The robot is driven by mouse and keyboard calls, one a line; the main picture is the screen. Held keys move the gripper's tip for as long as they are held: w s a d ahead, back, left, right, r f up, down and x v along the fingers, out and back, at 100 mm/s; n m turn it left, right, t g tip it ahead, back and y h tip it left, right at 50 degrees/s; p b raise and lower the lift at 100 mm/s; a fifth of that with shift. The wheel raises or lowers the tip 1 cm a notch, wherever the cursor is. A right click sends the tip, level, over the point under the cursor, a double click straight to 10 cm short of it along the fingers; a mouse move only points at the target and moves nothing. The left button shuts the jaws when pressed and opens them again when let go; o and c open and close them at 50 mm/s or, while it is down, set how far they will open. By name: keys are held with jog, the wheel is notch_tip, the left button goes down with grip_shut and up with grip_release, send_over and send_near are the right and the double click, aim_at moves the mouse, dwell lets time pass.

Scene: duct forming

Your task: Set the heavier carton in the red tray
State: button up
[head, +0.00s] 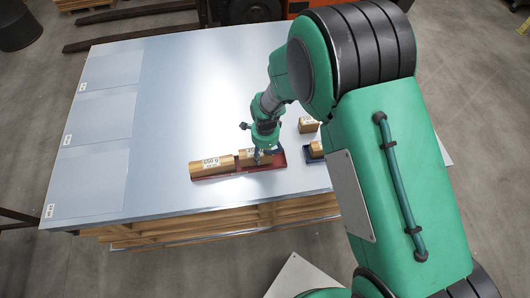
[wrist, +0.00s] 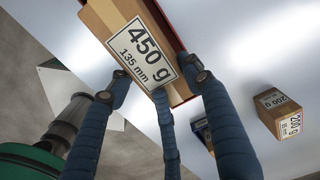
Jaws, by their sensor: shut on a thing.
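The red tray (head: 279,158) lies near the table's front edge. A long carton (head: 210,166), its label appearing to read 650 g, rests along the tray's left part. A carton labelled 450 g, 135 mm (wrist: 135,45) is at the tray's right part, partly hidden by my gripper (head: 257,156) in the head view. In the wrist view, my gripper's (wrist: 160,88) blue fingers are around the 450 g carton and shut on it. The red tray's edge shows behind it. Whether the carton touches the tray floor I cannot tell.
A 200 g carton (wrist: 279,112) stands on the table to the right, also in the head view (head: 308,125). A blue tray (head: 308,153) with a carton (head: 317,149) is right of the red tray. The table's left half is clear, with marked grey panels (head: 91,175).

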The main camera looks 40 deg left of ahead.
jog(key=shift+f+b, duration=0.35)
jog(key=shift+f, duration=0.55)
jog(key=o, duration=2.1)
jog(key=shift+c, duration=0.2)
notch_tip(320, 180, up, 12)
